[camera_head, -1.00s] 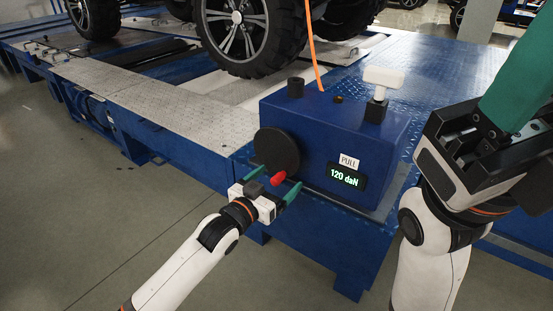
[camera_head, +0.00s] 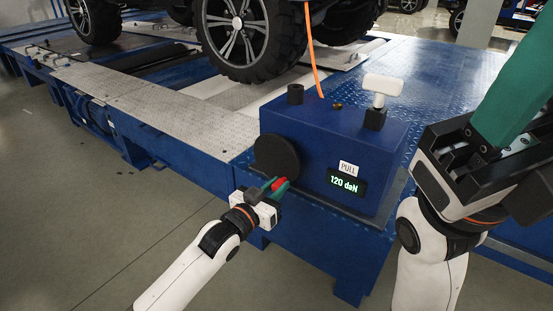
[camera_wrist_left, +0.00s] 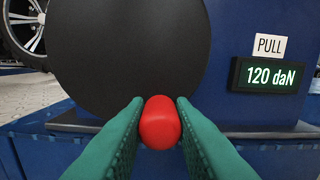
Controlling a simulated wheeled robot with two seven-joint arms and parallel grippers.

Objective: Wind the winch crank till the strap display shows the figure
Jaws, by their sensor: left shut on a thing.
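The blue winch box (camera_head: 330,135) stands on the platform corner. On its left side is a round black crank disc (camera_head: 277,156), which fills much of the left wrist view (camera_wrist_left: 125,50). The red crank knob (camera_head: 278,184) sits at the disc's lower edge, and it also shows in the left wrist view (camera_wrist_left: 160,122). My left gripper (camera_head: 277,187) has its green fingers shut on the knob, one on each side. The strap display (camera_head: 346,182) reads 120 daN under a PULL label (camera_head: 349,167). My right gripper's fingers (camera_head: 515,95) are at the right edge, partly cut off, their opening unclear.
An orange strap (camera_head: 312,50) runs up from the box towards a vehicle wheel (camera_head: 238,30). A white T-shaped handle (camera_head: 383,84) and a black knob (camera_head: 295,93) stand on top of the box. The floor (camera_head: 90,220) at left is clear.

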